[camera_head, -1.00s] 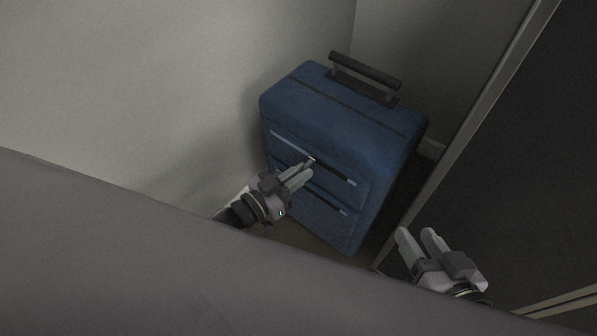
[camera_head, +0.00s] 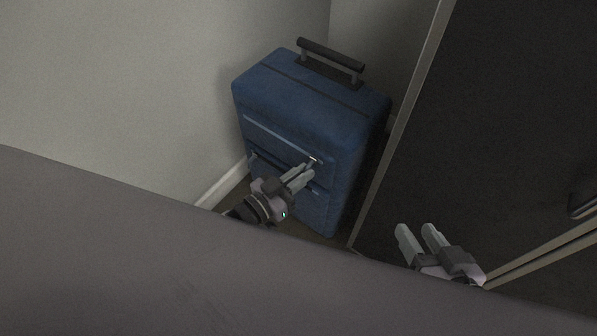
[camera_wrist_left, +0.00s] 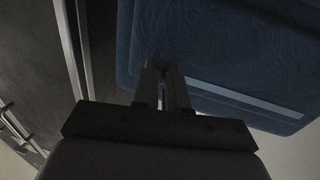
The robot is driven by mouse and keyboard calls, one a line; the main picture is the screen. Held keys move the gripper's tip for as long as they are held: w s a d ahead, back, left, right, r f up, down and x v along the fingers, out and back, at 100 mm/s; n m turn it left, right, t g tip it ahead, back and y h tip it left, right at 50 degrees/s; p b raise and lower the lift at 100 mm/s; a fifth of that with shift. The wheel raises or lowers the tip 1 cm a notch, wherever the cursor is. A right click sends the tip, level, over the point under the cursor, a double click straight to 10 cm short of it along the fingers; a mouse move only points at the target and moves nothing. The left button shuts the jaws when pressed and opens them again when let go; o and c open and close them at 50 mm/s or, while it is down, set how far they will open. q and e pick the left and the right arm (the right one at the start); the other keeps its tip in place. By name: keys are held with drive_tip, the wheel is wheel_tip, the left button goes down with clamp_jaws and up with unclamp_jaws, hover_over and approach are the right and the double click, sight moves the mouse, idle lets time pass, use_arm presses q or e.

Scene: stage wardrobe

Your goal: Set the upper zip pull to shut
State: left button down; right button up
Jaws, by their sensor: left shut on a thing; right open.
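The blue suitcase (camera_head: 310,95) stands upright between a wall and a dark panel. It also shows in the left wrist view (camera_wrist_left: 215,45). My left gripper (camera_head: 309,171) is shut on the upper zip pull (camera_head: 316,160), at the right end of the upper zip (camera_head: 275,134). The zip is a pale strip from its left end up to the pull. In the left wrist view my left gripper (camera_wrist_left: 163,75) points at the suitcase, and the fingers hide the pull. My right gripper (camera_head: 416,232) is open and empty, right of the suitcase and apart from it.
The lower zip (camera_head: 280,168) runs below the upper one, partly hidden by my left gripper. The suitcase's raised handle (camera_head: 330,54) is on top. A pale wall (camera_head: 130,80) is on the left. A dark panel with a light frame edge (camera_head: 400,130) stands close on the right.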

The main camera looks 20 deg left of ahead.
use_arm(q)
drive_tip(key=shift+s+d, duration=0.2)
drive_tip(key=shift+d, duration=0.15)
drive_tip(key=c, duration=1.2)
unclamp_jaws()
use_arm(e)
drive_tip(key=shift+d, duration=0.1)
use_arm(q)
drive_tip(key=shift+w, duration=0.1)
drive_tip(key=p+v, duration=0.2)
drive_tip(key=v, duration=0.5)
drive_tip(key=shift+a, duration=0.1)
use_arm(e)
drive_tip(key=shift+s+d+r+h, duration=0.1)
drive_tip(key=shift+s+d+h, duration=0.15)
drive_tip(key=shift+d, duration=0.25)
drive_tip(key=shift+s+d+r+h, duration=0.1)
drive_tip(key=shift+d+h, duration=0.15)
drive_tip(key=shift+d, duration=0.2)
drive_tip(key=shift+s+a, duration=0.1)
drive_tip(key=shift+a, duration=0.15)
